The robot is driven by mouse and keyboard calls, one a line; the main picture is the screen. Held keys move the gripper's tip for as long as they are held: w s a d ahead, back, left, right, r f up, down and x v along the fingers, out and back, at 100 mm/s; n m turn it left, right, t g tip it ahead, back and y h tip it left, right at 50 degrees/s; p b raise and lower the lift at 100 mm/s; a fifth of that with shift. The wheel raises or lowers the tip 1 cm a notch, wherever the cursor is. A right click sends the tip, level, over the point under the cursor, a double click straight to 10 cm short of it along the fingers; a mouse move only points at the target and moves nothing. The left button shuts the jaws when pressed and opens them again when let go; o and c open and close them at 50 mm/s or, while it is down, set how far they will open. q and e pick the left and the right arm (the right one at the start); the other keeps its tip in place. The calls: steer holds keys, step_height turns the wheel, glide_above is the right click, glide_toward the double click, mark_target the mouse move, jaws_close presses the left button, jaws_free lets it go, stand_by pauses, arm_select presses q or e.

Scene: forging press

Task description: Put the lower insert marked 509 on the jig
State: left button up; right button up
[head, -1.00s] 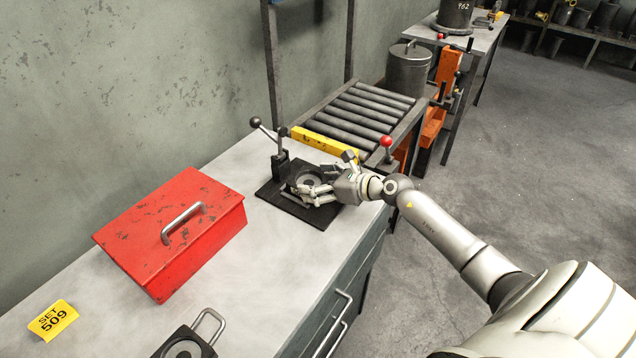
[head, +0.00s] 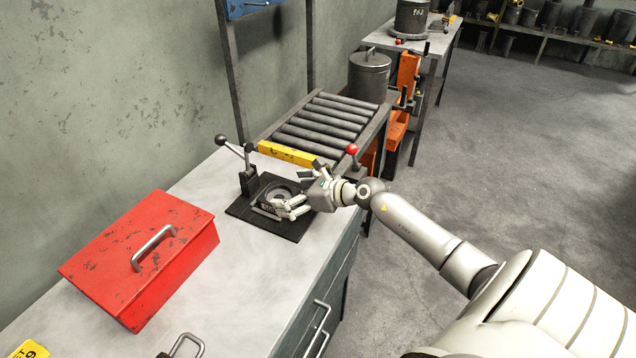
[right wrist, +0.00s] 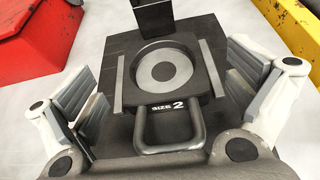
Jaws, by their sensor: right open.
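A dark insert with a grey ring and a loop handle (right wrist: 168,72) lies on the jig, between two raised side strips in the right wrist view. Its front edge reads SIZE 2; I see no 509 on it. The jig's black base plate (head: 240,210) lies on the grey bench, and the insert also shows there in the head view (head: 281,189). My right gripper (head: 279,208) is open at the handle end of the insert. In the right wrist view its fingers (right wrist: 165,105) stand apart on either side of the handle, not touching it. My left gripper is not in view.
A red box (head: 140,255) stands on the bench left of the jig. At the bottom edge are a second metal handle (head: 187,342) and a cut-off yellow card (head: 30,350). A roller conveyor (head: 325,125) with a yellow bar (head: 288,153) lies behind the jig.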

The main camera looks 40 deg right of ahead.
steer(key=b+v, duration=0.1)
steer(key=v, duration=0.8)
steer(key=shift+s+f+b, duration=0.15)
steer(key=shift+s+b, duration=0.05)
steer(key=shift+b, duration=0.1)
steer(key=shift+v, duration=0.9)
